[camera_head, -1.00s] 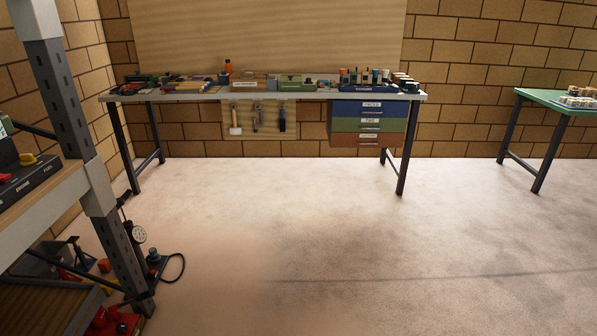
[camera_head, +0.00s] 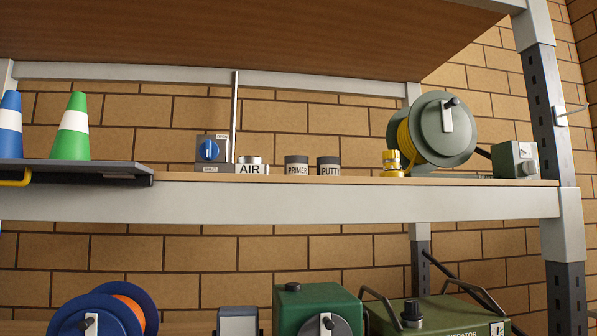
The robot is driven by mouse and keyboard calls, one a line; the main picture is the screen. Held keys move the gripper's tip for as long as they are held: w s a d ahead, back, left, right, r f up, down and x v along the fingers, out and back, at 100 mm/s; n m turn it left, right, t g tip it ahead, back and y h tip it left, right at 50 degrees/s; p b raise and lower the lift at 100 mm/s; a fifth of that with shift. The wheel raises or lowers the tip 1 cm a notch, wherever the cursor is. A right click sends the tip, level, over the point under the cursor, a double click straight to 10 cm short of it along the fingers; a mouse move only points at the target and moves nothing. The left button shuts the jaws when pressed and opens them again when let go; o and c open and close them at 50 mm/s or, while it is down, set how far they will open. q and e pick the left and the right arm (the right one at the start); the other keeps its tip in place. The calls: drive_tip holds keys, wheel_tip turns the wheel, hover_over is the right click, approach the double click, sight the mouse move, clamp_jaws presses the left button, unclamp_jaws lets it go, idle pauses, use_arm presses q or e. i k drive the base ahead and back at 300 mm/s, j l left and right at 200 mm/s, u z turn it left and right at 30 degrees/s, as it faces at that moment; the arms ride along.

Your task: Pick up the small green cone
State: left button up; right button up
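A small green cone (camera_head: 71,132) with a white band stands upright at the left of the shelf. It stands on a dark flat tray or board (camera_head: 95,169) that juts out a little over the shelf's front edge. A blue cone (camera_head: 9,128) with a white band stands just left of it, cut off by the picture's edge. Neither of my grippers shows in the head view.
The shelf (camera_head: 300,203) also holds a blue-knobbed box (camera_head: 208,150), tins marked PRIMER (camera_head: 296,167) and PUTTY (camera_head: 328,167), and a green hose reel (camera_head: 437,130). An upper shelf (camera_head: 240,30) hangs above. A grey post (camera_head: 553,130) stands at right. Machines sit below.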

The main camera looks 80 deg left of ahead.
sight(72, 141)
drive_tip(key=u, duration=3.65)
drive_tip(key=j+u, duration=0.1)
drive_tip(key=i+j, duration=0.1)
drive_tip(key=j, duration=0.7)
drive_tip(key=i+j+z, duration=0.15)
drive_tip(key=j, duration=0.7)
drive_tip(key=i+j, duration=0.1)
drive_tip(key=j, duration=0.7)
drive_tip(key=z, duration=0.05)
